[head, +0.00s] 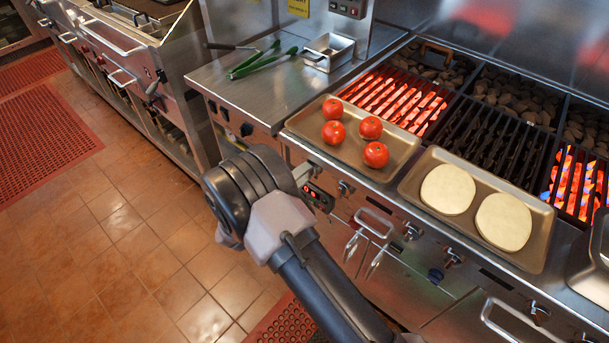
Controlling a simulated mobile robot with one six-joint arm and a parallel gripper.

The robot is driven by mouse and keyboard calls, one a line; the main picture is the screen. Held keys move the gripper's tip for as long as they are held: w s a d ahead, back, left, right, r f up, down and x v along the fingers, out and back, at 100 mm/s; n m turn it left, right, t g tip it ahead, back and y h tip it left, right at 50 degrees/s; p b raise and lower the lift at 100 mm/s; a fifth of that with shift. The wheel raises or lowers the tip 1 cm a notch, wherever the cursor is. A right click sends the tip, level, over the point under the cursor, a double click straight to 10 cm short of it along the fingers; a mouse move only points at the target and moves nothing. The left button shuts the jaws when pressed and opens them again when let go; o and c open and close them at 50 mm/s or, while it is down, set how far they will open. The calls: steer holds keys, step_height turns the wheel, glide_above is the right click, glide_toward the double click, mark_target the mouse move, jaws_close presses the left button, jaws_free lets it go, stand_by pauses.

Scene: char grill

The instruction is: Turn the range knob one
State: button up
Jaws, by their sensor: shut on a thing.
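My arm reaches up from the bottom of the head view to the front panel of the grill range (390,222). My gripper (301,173) is at the left end of this panel, beside a small control box (318,196) with a red light. It is shut on what appears to be range knob one. The knob and the fingertips are mostly hidden behind my wrist, so the knob's angle cannot be read. Other knobs show farther right along the panel, among them a metal one (345,187) and another (412,232).
A tray (296,124) with several tomatoes and a tray (408,190) with two flat dough rounds rest above the panel. Tongs (262,60) lie on the steel counter at the back. Open floor (110,230) lies left.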

steer(key=shift+a+r, duration=0.1)
stand_by(0.3)
steer(key=o, duration=1.4)
steer(key=shift+c, duration=0.2)
steer(key=p+v, duration=0.4)
steer(key=v, duration=1.3)
steer(key=shift+s+p, duration=0.15)
steer(key=shift+p, duration=0.15)
steer(key=shift+a, duration=0.1)
